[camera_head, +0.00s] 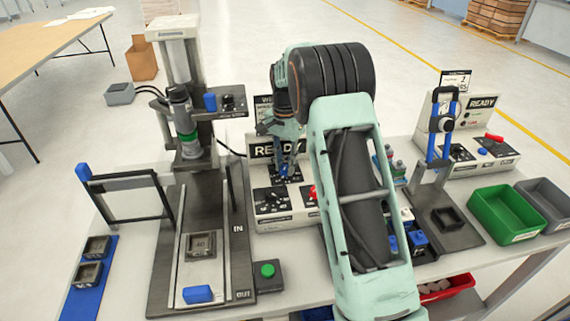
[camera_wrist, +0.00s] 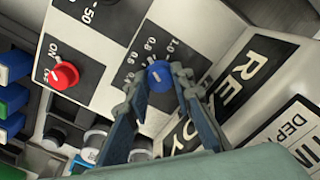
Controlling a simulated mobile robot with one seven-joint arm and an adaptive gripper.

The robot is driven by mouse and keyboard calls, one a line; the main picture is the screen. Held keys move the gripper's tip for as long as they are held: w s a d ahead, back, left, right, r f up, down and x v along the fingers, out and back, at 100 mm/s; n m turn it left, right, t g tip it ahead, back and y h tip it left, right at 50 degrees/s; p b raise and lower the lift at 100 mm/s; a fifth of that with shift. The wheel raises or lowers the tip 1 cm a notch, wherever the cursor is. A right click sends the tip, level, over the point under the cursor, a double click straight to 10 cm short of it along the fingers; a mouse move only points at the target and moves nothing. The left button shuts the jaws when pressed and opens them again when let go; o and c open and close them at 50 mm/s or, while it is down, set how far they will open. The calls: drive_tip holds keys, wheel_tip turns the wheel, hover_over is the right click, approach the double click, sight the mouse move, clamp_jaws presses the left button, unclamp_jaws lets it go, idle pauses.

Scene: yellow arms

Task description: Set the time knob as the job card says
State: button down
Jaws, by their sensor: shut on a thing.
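My gripper (camera_wrist: 160,82) is shut on a blue knob (camera_wrist: 159,72) on the control box (camera_head: 270,210) in the middle of the bench. The numbers 0.6, 0.8 and 1.0 show around this knob. I cannot read its exact setting. In the head view my gripper (camera_head: 286,172) is partly hidden by my arm. A printed card (camera_wrist: 298,135) stands by the box's READY display (camera_wrist: 245,85). Only part of its text shows, so I cannot read it. Another card (camera_head: 455,81) stands above the right-hand READY box (camera_head: 485,140).
A red switch (camera_wrist: 64,76) marked ON and OFF and a dial marked 50 (camera_wrist: 88,14) are on the same panel. A press with a grey column (camera_head: 180,60) stands left. Green (camera_head: 505,215) and grey (camera_head: 545,200) bins are at the right.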

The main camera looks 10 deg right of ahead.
sight(286, 167)
drive_tip(key=n, duration=0.6)
drive_tip(key=shift+n, duration=0.3)
drive_tip(key=n, duration=0.6)
drive_tip(key=shift+p, duration=0.4)
drive_tip(key=shift+n, duration=0.4)
drive_tip(key=c, duration=1.7)
unclamp_jaws()
wheel_tip(286, 167, up, 12)
drive_tip(key=shift+r, duration=0.1)
